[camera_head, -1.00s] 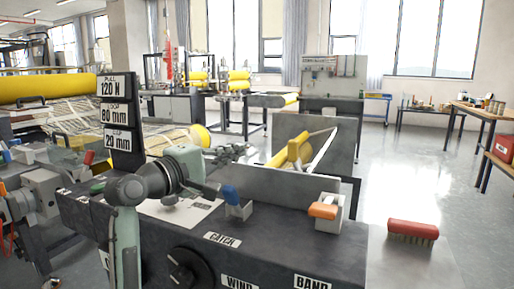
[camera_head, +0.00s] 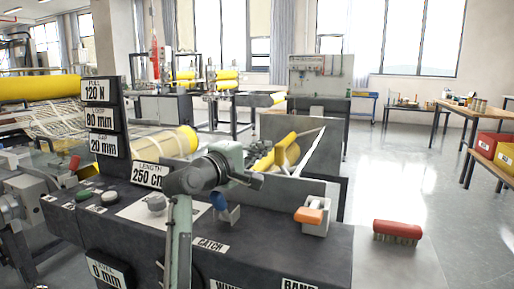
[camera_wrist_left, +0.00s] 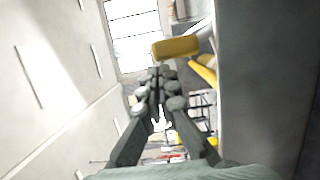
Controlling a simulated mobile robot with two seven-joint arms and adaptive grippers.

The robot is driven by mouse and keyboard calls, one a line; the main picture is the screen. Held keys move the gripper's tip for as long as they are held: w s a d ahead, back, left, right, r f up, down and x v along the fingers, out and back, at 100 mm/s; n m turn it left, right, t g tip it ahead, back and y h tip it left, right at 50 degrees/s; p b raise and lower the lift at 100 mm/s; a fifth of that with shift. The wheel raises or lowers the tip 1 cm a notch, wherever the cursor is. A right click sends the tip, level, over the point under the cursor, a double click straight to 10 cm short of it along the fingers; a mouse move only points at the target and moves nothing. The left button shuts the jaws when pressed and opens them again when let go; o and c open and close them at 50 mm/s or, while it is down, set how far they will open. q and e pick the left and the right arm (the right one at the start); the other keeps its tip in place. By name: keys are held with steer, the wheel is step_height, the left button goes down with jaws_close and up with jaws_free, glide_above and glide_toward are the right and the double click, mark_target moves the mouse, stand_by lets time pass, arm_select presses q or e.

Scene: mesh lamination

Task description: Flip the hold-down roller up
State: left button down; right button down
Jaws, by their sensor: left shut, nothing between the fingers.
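The hold-down roller seems to be the yellow roller part (camera_head: 286,155) in the grey trough behind the console, beside a slanting pale bar; which yellow piece is the roller itself is hard to tell. My left gripper (camera_head: 258,181) is shut and empty in front of the trough's near wall, apart from the yellow part. In the left wrist view, the shut fingers (camera_wrist_left: 157,72) point toward a yellow block (camera_wrist_left: 176,47), with another yellow piece to its right. Its contact with anything is not visible. My right gripper is not in view.
A sign post (camera_head: 105,120) stands at the left. A red brush (camera_head: 397,231) lies right of the console.

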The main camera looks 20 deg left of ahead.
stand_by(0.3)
arm_select(q)
steer(key=shift+d+r+m, duration=0.2)
steer(key=shift+d+m, duration=0.1)
steer(key=shift+m, duration=0.1)
steer(key=shift+d+r, duration=0.15)
steer(key=shift+d, duration=0.05)
steer(key=d+m+g+y, duration=0.1)
steer(key=d+m, duration=0.6)
steer(key=d, duration=0.1)
steer(key=shift+s+r+m+g+y, duration=0.2)
steer(key=shift+r+m+g+y, duration=0.1)
steer(key=shift+r+g, duration=0.15)
steer(key=shift+d, duration=0.1)
stand_by(0.4)
